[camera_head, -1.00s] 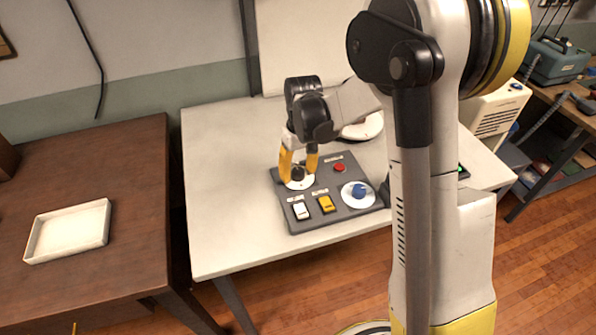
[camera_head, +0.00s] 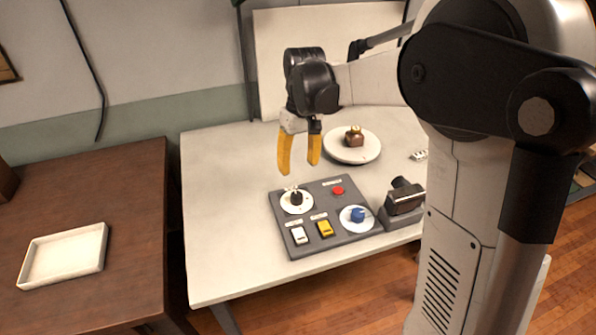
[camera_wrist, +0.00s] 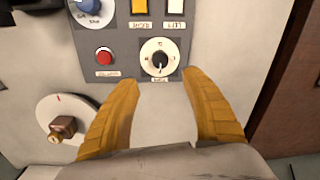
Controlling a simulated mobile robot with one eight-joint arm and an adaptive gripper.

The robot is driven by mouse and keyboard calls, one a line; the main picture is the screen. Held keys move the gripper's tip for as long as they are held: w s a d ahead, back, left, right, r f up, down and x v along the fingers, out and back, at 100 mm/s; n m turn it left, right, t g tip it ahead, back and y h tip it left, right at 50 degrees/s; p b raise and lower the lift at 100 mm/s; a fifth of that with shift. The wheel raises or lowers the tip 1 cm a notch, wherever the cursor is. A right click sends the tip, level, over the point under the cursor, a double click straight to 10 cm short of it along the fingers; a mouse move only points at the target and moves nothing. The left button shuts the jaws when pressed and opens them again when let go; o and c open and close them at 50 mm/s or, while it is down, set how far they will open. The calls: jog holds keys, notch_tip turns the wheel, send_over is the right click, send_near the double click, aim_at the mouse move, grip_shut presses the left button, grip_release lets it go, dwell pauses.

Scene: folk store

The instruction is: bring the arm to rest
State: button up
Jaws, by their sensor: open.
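My gripper (camera_head: 300,168) is open and empty, with its yellow fingers pointing down. It hangs above the white table (camera_head: 225,215), up and behind the grey control panel (camera_head: 335,240), and touches nothing. The panel carries a black knob on a white dial (camera_head: 296,198), a red button (camera_head: 338,191), a white switch (camera_head: 300,236), a yellow switch (camera_head: 325,229) and a blue knob (camera_head: 358,214). In the wrist view, the black knob (camera_wrist: 159,60) shows just past the gap between the spread fingers (camera_wrist: 165,105).
A round white plate (camera_head: 352,150) with a small brown and gold object (camera_head: 354,136) stands behind the panel. A black device (camera_head: 405,197) is at the panel's right. A brown table (camera_head: 100,190) with a white tray (camera_head: 63,256) stands left. The white table's left part is clear.

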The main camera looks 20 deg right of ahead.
dwell(0.4)
jog(key=s+r+m+t, duration=0.1)
jog(key=s+r+t, duration=0.1)
jog(key=s, duration=0.8)
jog(key=s+r+m+t, duration=0.1)
jog(key=s+t, duration=0.4)
jog(key=s, duration=0.5)
jog(key=shift+s+a+r+h, duration=0.2)
jog(key=shift+a+r+h, duration=0.15)
jog(key=shift+r, duration=0.55)
